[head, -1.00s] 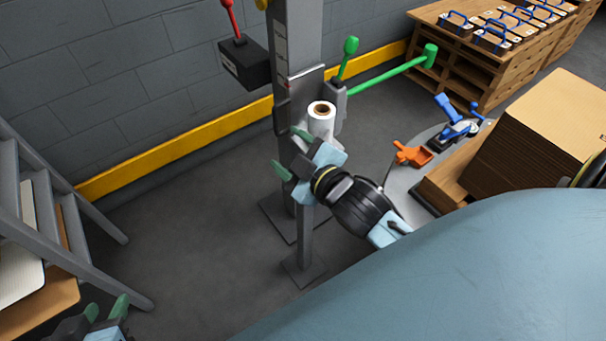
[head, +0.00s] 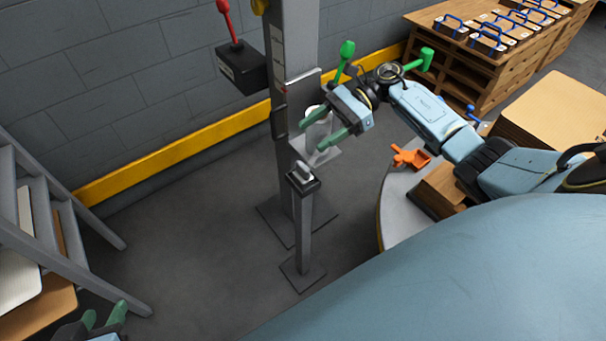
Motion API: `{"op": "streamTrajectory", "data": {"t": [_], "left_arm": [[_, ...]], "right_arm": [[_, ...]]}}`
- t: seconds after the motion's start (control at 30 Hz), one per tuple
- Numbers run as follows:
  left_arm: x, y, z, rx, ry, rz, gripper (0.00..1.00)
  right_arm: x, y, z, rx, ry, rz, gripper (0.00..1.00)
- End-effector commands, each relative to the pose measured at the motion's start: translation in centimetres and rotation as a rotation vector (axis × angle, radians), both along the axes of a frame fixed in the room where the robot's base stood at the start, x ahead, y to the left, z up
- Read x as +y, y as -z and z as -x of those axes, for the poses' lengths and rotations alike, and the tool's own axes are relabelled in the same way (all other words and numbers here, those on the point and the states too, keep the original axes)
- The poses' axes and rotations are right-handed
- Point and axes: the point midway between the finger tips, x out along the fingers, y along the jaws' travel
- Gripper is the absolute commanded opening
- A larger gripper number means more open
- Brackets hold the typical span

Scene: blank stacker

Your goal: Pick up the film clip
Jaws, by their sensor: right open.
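A small grey piece (head: 303,173), which looks like the film clip, sits on top of a short grey post (head: 304,225). My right gripper (head: 312,145) is open, up and slightly right of that piece, its green fingers pointing left and down. It appears apart from the piece. A white film roll (head: 319,131) on the tall column shows between and behind these fingers, partly hidden; I cannot tell whether they touch it. My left gripper (head: 104,315) is at the bottom left edge, far from the post, with its green fingertips apart.
Grey steps (head: 60,220) stand left.

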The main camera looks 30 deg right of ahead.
Motion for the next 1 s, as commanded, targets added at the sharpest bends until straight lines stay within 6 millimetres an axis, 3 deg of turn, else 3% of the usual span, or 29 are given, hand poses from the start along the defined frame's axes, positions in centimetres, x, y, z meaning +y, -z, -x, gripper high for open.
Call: {"op": "streamTrajectory", "data": {"t": [0.1, 0.27, 0.6, 0.87, 1.0], "left_arm": [[0.0, 0.0, 0.0, 0.0, 0.0, 0.0, 0.36], [0.0, 0.0, 0.0, 0.0, 0.0, 0.0, 0.36], [-0.3, -0.4, -0.5, -0.039, 0.003, 0.009, 0.36], [-0.4, -0.8, -0.8, -0.071, 0.006, 0.018, 0.36], [-0.7, -1.5, -1.4, -0.118, 0.01, 0.03, 0.36]], "right_arm": [[-2.7, 0.0, 1.1, -0.012, -0.091, 0.068, 0.62], [-3.4, 0.4, 2.0, -0.011, -0.146, 0.097, 0.62], [2.1, 3.0, 2.5, -0.011, -0.149, 0.095, 0.62], [4.0, 3.8, 2.8, -0.013, -0.148, 0.094, 0.62], [5.9, 4.5, 3.5, -0.013, -0.149, 0.092, 0.62]]}}
